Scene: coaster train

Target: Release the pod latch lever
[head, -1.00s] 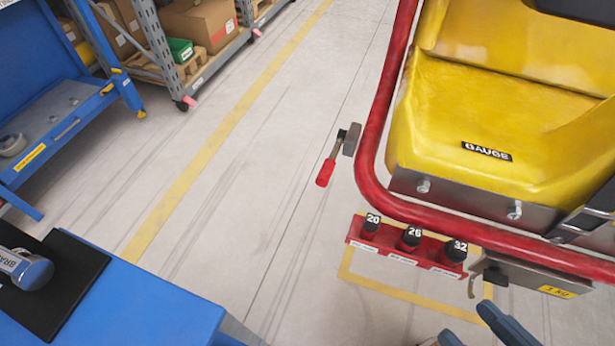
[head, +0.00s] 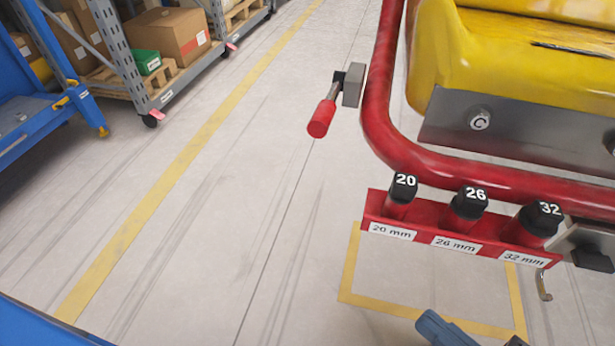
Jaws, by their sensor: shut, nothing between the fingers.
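The latch lever (head: 322,117) has a red grip on a short metal stem. It hangs down and to the left from a grey block (head: 352,85) at the left side of the pod's red tube frame (head: 377,110). The yellow pod seat (head: 440,65) is at the upper right, with a grey metal plate below it. Nothing touches the lever. Blue-grey parts that look like mine show at the bottom edge, well below and right of the lever. My gripper's fingers are not visible.
A red holder (head: 460,242) with pins marked 20, 26 and 32 hangs below the frame. A metal hook (head: 543,285) is at its right. Shelving (head: 130,60) with boxes stands upper left. A blue surface edge (head: 35,325) is lower left. The floor left of the lever is clear.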

